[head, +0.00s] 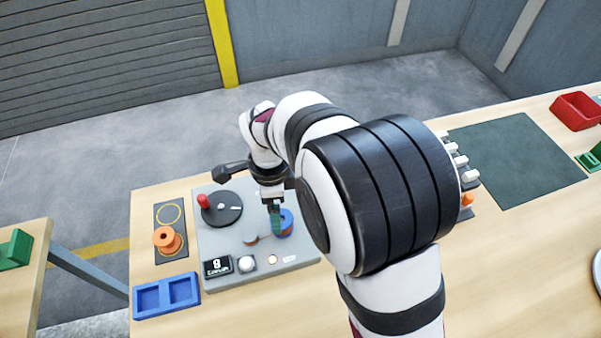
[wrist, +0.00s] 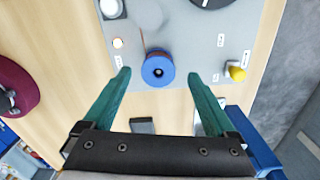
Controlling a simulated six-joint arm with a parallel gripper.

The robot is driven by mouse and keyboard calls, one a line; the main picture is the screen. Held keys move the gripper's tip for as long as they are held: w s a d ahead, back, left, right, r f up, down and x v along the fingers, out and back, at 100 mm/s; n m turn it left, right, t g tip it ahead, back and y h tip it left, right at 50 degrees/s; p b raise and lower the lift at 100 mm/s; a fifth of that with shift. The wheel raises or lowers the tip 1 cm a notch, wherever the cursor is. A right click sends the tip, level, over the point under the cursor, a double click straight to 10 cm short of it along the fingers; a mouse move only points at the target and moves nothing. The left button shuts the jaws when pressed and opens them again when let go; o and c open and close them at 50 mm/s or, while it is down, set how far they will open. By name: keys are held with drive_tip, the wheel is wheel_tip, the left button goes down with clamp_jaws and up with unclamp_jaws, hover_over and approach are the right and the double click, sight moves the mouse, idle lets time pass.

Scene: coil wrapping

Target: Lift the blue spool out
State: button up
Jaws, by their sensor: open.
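The blue spool (head: 287,226) sits on the grey machine panel (head: 215,240), towards its right side. In the wrist view the blue spool (wrist: 149,71) shows its round flange and dark centre hole, with a reddish-brown edge behind it. My gripper (head: 275,218) is over the panel at the spool, partly covering it in the head view. In the wrist view my gripper (wrist: 160,73) has its two teal fingers wide apart, one on each side of the spool, with gaps to it. It holds nothing.
A black disc (head: 222,212) with a red knob (head: 203,201) is on the panel's left. A display (head: 217,266) and white button are at its front. An orange spool (head: 165,238) stands further left, behind a blue two-pocket tray (head: 167,314). A yellow knob (wrist: 237,73) is right of the fingers.

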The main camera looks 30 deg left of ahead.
drive_tip(key=f, duration=0.6)
drive_tip(key=shift+w+d, duration=0.15)
drive_tip(key=shift+d, duration=0.25)
clamp_jaws()
drive_tip(key=r, duration=0.3)
drive_tip(key=d+r, duration=0.1)
drive_tip(key=shift+w+r, duration=0.25)
drive_tip(key=shift+r, duration=0.15)
drive_tip(key=w+d+r, duration=0.3)
drive_tip(key=d+r, duration=0.3)
drive_tip(key=d, duration=0.4)
drive_tip(key=shift+w+d+r, duration=0.1)
